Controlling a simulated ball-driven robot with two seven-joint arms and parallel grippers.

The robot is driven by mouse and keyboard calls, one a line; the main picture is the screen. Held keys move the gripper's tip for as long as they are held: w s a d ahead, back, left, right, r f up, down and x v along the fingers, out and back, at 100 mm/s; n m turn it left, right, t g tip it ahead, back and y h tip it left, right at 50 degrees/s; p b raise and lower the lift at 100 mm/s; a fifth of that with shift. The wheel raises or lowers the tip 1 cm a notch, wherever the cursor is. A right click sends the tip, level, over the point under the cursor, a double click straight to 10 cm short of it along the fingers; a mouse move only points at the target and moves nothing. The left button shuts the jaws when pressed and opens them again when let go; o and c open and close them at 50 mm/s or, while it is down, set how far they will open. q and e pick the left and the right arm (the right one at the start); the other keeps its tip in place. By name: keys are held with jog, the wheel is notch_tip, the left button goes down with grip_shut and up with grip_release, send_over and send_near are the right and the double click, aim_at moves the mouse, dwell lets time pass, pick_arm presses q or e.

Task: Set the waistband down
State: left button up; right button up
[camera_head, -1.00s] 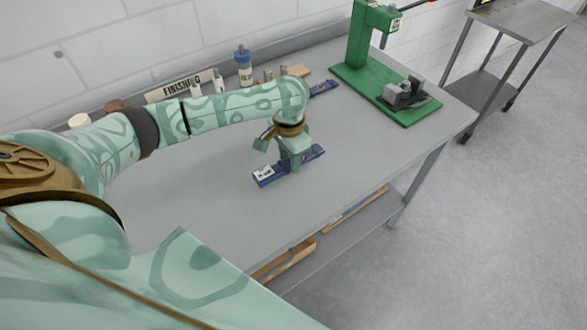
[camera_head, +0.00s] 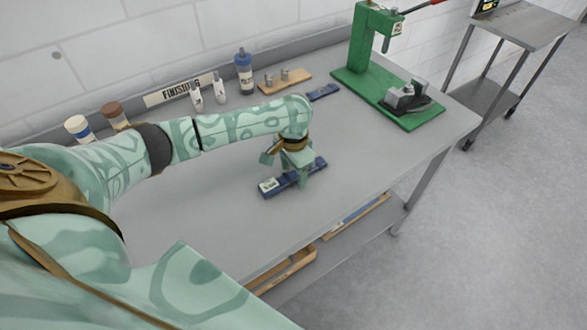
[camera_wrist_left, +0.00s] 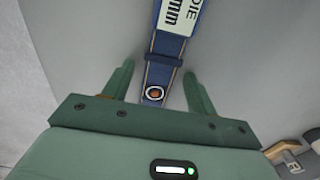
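The waistband (camera_head: 270,187), a blue strip with a white label, appears to lie flat on the grey table (camera_head: 225,220). In the left wrist view the waistband (camera_wrist_left: 160,72) runs up from between the fingers, with a loop, a round stud and a printed label. My left gripper (camera_head: 298,180) points down over the strip's middle. In the wrist view its fingers (camera_wrist_left: 158,80) stand on either side of the strip, with gaps visible on both sides. Part of the strip is hidden behind the gripper in the head view. My right gripper is not in view.
A green press (camera_head: 385,75) stands at the table's far right. Another blue strip (camera_head: 323,92), a wooden block (camera_head: 285,80) and bottles (camera_head: 243,75) sit along the back by a FINISHING sign (camera_head: 165,94). The table front is clear.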

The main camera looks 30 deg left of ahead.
aim_at(294, 175)
pick_arm(q)
notch_tip(294, 175, up, 12)
jog(key=p, duration=0.5)
jog(key=shift+r, duration=0.15)
